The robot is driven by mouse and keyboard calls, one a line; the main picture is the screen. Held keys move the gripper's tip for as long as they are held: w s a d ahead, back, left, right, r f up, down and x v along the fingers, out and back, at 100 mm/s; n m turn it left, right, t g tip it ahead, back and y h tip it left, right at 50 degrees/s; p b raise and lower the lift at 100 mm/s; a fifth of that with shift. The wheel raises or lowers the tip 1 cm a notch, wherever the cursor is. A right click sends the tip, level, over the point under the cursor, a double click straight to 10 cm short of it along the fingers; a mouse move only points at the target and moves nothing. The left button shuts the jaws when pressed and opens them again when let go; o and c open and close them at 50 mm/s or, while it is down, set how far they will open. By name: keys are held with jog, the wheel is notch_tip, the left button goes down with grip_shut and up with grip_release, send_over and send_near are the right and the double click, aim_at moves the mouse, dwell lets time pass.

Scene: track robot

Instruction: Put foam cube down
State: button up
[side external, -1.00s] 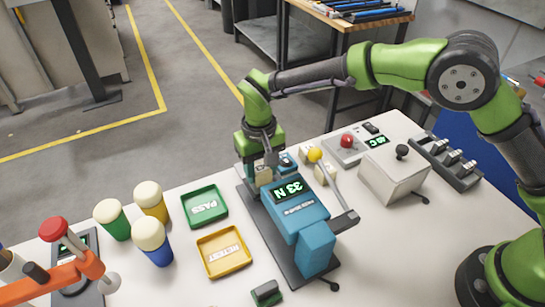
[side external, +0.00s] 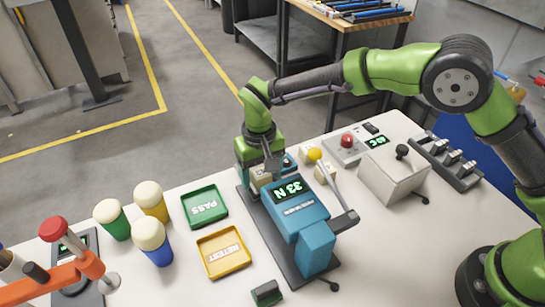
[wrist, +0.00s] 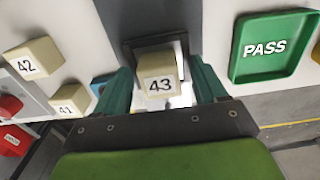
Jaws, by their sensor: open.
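The foam cube marked 43 (wrist: 160,80) is cream and stands on a small pale plate in a dark frame (wrist: 181,46) in the wrist view. My gripper (wrist: 161,68) is open, with one teal finger on each side of the cube and a gap at each side. In the side external view my gripper (side external: 264,168) is low at the far end of the blue tester (side external: 297,207), whose display reads 33 N. The cube (side external: 259,178) is partly hidden there by the gripper.
Two more cream cubes, 42 (wrist: 33,58) and 41 (wrist: 70,101), lie beside the tester. A green PASS tray (side external: 205,206) and a yellow RETEST tray (side external: 223,252) are empty. Several foam-topped cups (side external: 151,202) stand left. A lever with a yellow knob (side external: 314,154) is close by.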

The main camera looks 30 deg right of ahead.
aim_at(258, 175)
notch_tip(258, 175, up, 16)
jog(key=s+d+r+t+y, duration=0.1)
jog(key=s+d+r, duration=0.1)
jog(key=d+r, duration=0.4)
jog(key=s+d+r+m+t+y, duration=0.1)
jog(key=s+d+r+m+t, duration=0.1)
jog(key=s+d, duration=0.9)
jog(key=d+r+t, duration=0.1)
jog(key=d+r, duration=0.1)
jog(key=d, duration=0.2)
jog(key=shift+s+m+t, duration=0.3)
jog(key=s+d+f, duration=0.1)
jog(key=s, duration=0.1)
jog(key=s+d+f+m+t, duration=0.1)
jog(key=s+d, duration=0.1)
jog(key=s, duration=0.1)
jog(key=s+d+f+t, duration=0.1)
jog(key=s+f, duration=0.1)
jog(key=shift+s+d, duration=0.15)
jog(key=shift+d, duration=0.1)
jog(key=shift+s+d+f+t, duration=0.1)
jog(key=shift+s+f+t, duration=0.15)
jog(key=shift+f+t, duration=0.1)
